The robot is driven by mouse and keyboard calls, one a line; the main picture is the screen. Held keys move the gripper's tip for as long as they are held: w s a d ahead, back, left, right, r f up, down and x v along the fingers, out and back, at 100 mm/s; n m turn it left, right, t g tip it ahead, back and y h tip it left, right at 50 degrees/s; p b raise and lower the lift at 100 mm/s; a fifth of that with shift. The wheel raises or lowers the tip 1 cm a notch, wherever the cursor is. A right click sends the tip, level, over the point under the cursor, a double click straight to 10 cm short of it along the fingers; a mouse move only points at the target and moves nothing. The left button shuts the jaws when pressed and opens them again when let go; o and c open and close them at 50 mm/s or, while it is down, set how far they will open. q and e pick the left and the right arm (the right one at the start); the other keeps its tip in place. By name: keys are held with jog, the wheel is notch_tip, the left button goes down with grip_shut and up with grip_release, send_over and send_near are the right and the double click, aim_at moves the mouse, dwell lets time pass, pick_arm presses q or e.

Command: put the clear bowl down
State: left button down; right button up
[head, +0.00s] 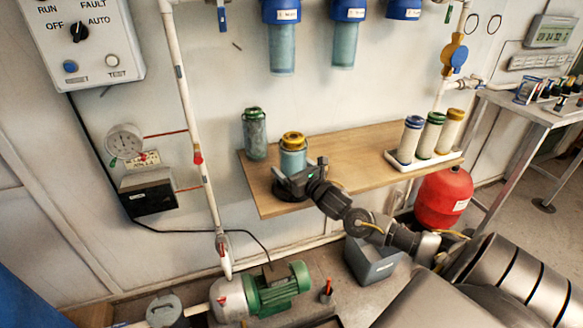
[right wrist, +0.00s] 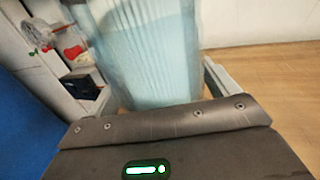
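A clear bluish bowl with a yellow rim (head: 292,158) is at the left part of the wooden shelf in the head view, upright or nearly so. My right gripper (head: 299,180) is in front of its lower part and hides its base. In the right wrist view the bowl (right wrist: 145,55) fills the space between the fingers, which appear shut on it. Whether its bottom touches the shelf cannot be told. Another clear container with a green rim (head: 254,134) stands just behind and left of it. My left gripper is not in view.
The wooden shelf (head: 350,152) has clear room right of the bowl. A white tray (head: 400,165) with three cartridges stands at its right end. A white pipe (head: 190,125) runs left of the shelf. A green pump motor (head: 280,288) and red tank (head: 443,197) are below.

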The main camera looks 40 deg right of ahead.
jog(key=shift+o, duration=1)
jog(key=shift+s, duration=0.1)
jog(key=s+b, duration=0.1)
jog(key=s, duration=1)
jog(key=shift+s+a, duration=0.4)
jog(key=shift+r, duration=0.1)
